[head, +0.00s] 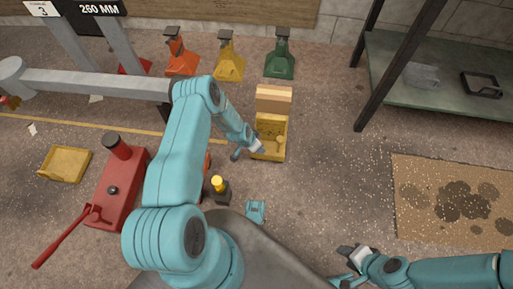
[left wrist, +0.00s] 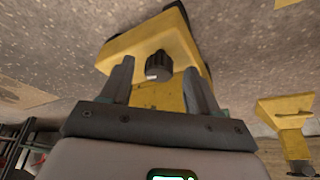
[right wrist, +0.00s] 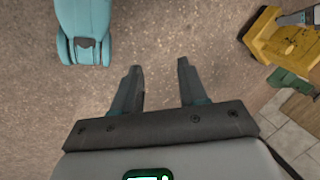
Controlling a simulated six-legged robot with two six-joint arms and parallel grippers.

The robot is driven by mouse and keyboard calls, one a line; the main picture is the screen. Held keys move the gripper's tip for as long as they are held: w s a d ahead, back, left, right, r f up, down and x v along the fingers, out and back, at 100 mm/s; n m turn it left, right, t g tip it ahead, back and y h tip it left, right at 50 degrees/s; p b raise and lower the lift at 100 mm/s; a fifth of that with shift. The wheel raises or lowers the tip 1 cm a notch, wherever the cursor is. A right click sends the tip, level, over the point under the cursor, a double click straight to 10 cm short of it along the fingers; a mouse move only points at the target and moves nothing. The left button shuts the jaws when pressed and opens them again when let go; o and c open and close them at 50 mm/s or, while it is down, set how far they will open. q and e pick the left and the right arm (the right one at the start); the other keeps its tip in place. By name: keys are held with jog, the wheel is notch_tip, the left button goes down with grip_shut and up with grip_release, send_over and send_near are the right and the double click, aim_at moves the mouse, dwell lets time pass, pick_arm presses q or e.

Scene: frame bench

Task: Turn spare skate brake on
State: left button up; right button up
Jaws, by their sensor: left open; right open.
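A yellow skate (head: 270,150) sits on the floor near the centre of the head view, with a light wooden block at its far end. In the left wrist view the yellow skate (left wrist: 180,100) shows a dark round knob (left wrist: 158,66). My left gripper (head: 248,152) is open at the skate's near side; its fingers (left wrist: 158,85) stand either side of the knob's line, and contact cannot be told. My right gripper (head: 352,254) is open and empty above bare floor. The right wrist view shows the skate (right wrist: 283,38) at upper right with the left gripper over it.
A red jack (head: 118,190) with a long handle and a yellow tray (head: 66,163) lie left. Orange, yellow and green stands (head: 280,58) line the back. A shelf (head: 440,80) stands right, above a stained mat (head: 445,205). Floor between skate and mat is clear.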

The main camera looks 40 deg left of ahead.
pick_arm(q)
jog(key=shift+w+f, duration=0.15)
jog(key=shift+f, duration=0.2)
jog(key=c, duration=1.1)
jog(key=shift+o, duration=0.3)
jog(key=shift+d+r+n+p, duration=0.15)
jog(key=shift+r+n+p, duration=0.3)
jog(key=shift+p, duration=0.8)
jog(key=shift+f+n+y+p, duration=0.15)
jog(key=shift+n+y+p, duration=0.15)
jog(key=shift+n+p, duration=0.05)
jog(key=shift+f+n, duration=0.25)
jog(key=shift+n, duration=0.45)
jog(key=o, duration=1)
